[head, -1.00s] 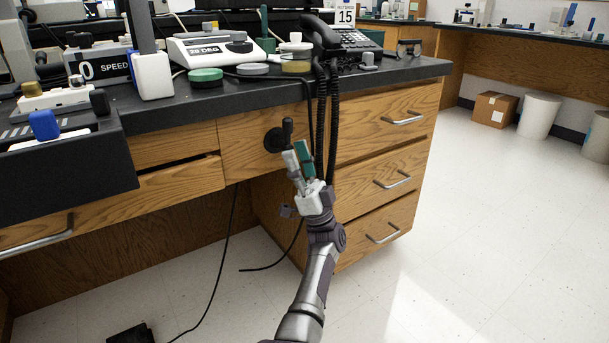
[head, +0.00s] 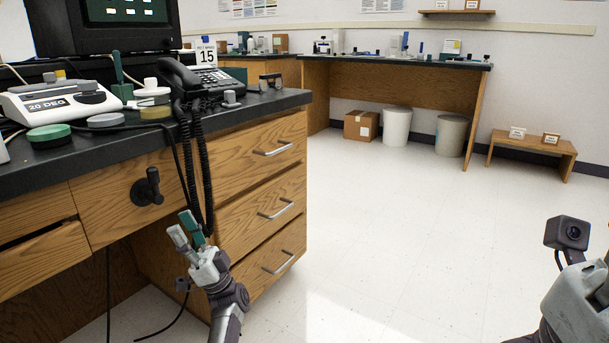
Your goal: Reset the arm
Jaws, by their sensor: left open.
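My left gripper (head: 180,222) is in front of the wooden drawer desk, below and right of the black handle. Its two fingers, one pale grey and one with a green face, point up and stand apart with nothing seen between them. Its arm comes up from the bottom edge. Part of my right gripper (head: 580,298) shows at the lower right edge, over open floor, with a small dark camera above it. Its fingers are not visible.
The wooden desk (head: 240,208) with a black top stands close on the left. A telephone (head: 205,82) and scale (head: 60,98) are on it. Black phone cords (head: 203,165) hang near my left gripper. The floor (head: 400,215) in the middle is clear; a low bench (head: 533,145) stands far right.

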